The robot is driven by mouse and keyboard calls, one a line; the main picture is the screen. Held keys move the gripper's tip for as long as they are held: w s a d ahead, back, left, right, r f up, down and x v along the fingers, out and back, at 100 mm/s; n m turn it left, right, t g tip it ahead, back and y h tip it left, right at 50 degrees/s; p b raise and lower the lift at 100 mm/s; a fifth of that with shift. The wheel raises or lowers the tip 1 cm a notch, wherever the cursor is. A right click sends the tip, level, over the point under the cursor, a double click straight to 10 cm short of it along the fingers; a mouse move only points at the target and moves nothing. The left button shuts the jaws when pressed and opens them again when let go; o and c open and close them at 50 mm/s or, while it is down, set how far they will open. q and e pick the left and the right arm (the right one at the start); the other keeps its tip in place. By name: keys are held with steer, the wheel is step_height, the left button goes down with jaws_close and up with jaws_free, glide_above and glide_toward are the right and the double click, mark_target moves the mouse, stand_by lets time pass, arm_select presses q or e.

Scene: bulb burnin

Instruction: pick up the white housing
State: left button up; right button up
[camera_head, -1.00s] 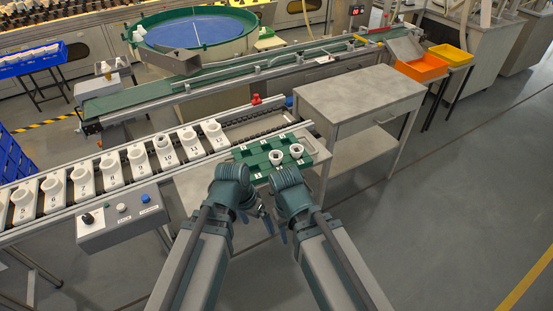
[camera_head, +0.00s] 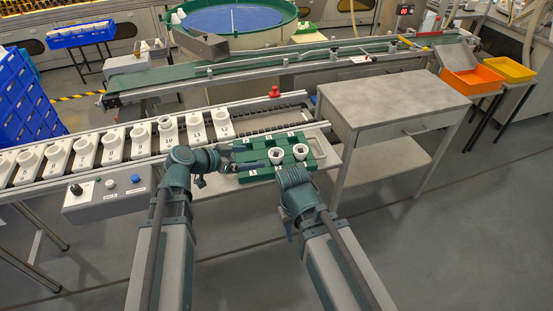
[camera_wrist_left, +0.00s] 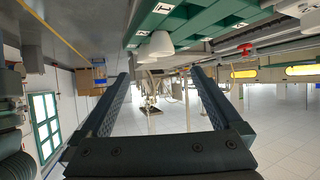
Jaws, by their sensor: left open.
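Two white housings stand in the green tray: the nearer-left one (camera_head: 276,157) and one to its right (camera_head: 300,152). More white housings sit in a row on the conveyor, such as one at its right end (camera_head: 222,124). My left gripper (camera_head: 232,158) is open and empty, its fingers pointing right at the left part of the green tray (camera_head: 257,172). In the left wrist view the open jaws (camera_wrist_left: 157,88) have nothing between them, and a white housing (camera_wrist_left: 157,46) shows above them. My right gripper (camera_head: 288,229) points down in front of the tray; its jaws are too small to read.
A grey control box (camera_head: 110,198) with a knob and buttons is at the conveyor's front. A grey side table (camera_head: 385,100) stands right of the tray. Orange (camera_head: 472,80) and yellow (camera_head: 509,69) bins are at the far right. The floor on the right is clear.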

arm_select(q)
steer(key=b, duration=0.3)
glide_toward(279, 154)
steer(key=x, duration=0.3)
steer(key=shift+a+f, duration=0.15)
steer(key=shift+a, duration=0.05)
steer(key=shift+w+d+f, duration=0.15)
steer(key=shift+w+d, duration=0.25)
steer(key=shift+d, duration=0.1)
steer(key=shift+w+f, duration=0.1)
steer(key=b+x, duration=0.2)
steer(key=x, duration=0.2)
steer(key=shift+w+a+f+b, duration=0.1)
steer(key=shift+f+b, duration=0.15)
steer(key=shift+b, duration=0.1)
steer(key=shift+w+d+f, duration=0.1)
steer(key=shift+w+d, duration=0.15)
steer(key=shift+d, duration=0.1)
steer(key=shift+c, duration=0.2)
steer(key=c, duration=1.4)
steer(key=shift+o, duration=0.2)
